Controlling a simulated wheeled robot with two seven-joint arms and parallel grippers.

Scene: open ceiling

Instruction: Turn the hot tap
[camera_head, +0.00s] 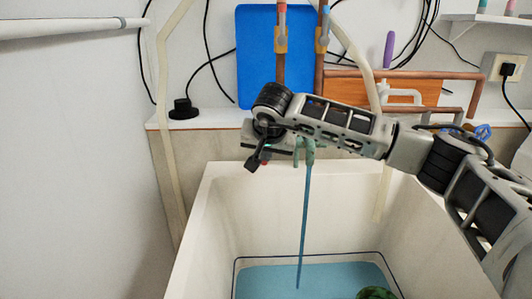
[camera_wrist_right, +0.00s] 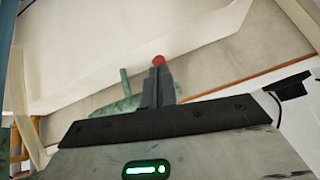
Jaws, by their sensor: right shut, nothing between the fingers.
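A greenish tap (camera_head: 309,145) sits over the sink's back edge, partly hidden by my right arm. A thin blue stream (camera_head: 303,215) runs down from it into the sink. My right gripper (camera_head: 252,164) is shut and empty, left of the spout. A small red piece (camera_head: 264,162) shows beside its fingers. In the right wrist view the red piece (camera_wrist_right: 158,60) is right at the tips of the closed fingers (camera_wrist_right: 158,88); I cannot tell whether they touch. Green tap parts (camera_wrist_right: 125,84) show just left of and behind the fingers. My left gripper is not in view.
The white sink (camera_head: 190,235) holds blue water (camera_head: 300,281) and a dark green round thing (camera_head: 376,293). Behind it are a ledge (camera_head: 220,118), copper pipes (camera_head: 280,70), a blue board (camera_head: 256,60) and cables. A socket (camera_head: 500,68) is at the right.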

